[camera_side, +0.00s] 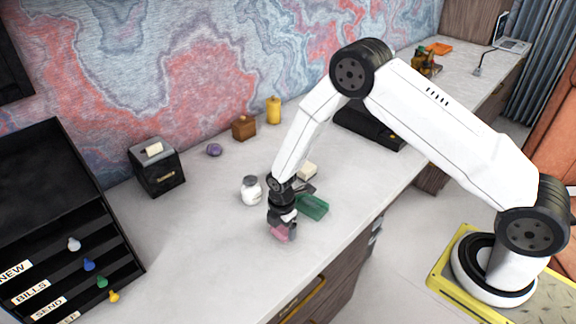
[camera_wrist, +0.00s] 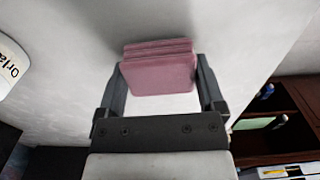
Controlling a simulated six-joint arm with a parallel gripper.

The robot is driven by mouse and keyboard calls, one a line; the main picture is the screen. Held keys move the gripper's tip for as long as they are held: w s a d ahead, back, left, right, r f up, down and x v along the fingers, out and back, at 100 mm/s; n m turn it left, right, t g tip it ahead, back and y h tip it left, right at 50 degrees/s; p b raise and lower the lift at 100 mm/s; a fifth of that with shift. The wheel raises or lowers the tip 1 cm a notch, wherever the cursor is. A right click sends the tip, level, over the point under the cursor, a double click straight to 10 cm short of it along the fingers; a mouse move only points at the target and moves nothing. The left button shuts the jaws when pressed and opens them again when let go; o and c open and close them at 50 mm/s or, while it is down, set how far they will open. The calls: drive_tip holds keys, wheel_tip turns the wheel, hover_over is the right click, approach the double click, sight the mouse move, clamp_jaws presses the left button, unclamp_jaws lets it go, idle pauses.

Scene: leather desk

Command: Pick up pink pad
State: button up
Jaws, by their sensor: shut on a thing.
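The pink pad (camera_side: 280,234) is near the front edge of the desk in the side view. In the wrist view the pink pad (camera_wrist: 158,72) looks like a small stack of pink sheets between the two fingers. My gripper (camera_side: 284,226) points down and is shut on the pad, one finger on each side. The fingers of my gripper (camera_wrist: 160,82) also show in the wrist view. I cannot tell from these views whether the pad touches the desk.
A white jar (camera_side: 251,191) stands just left of my gripper. A green box (camera_side: 313,207) lies close on the right, with a cream block (camera_side: 307,171) behind. A black sorter (camera_side: 70,235) fills the left. The desk (camera_side: 200,235) is clear between sorter and gripper.

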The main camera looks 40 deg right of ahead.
drive_tip(key=shift+r, duration=0.8)
drive_tip(key=s+d+r, duration=0.1)
drive_tip(key=s+r, duration=0.9)
drive_tip(key=s, duration=0.4)
drive_tip(key=shift+d+r, duration=0.15)
drive_tip(key=shift+r, duration=0.25)
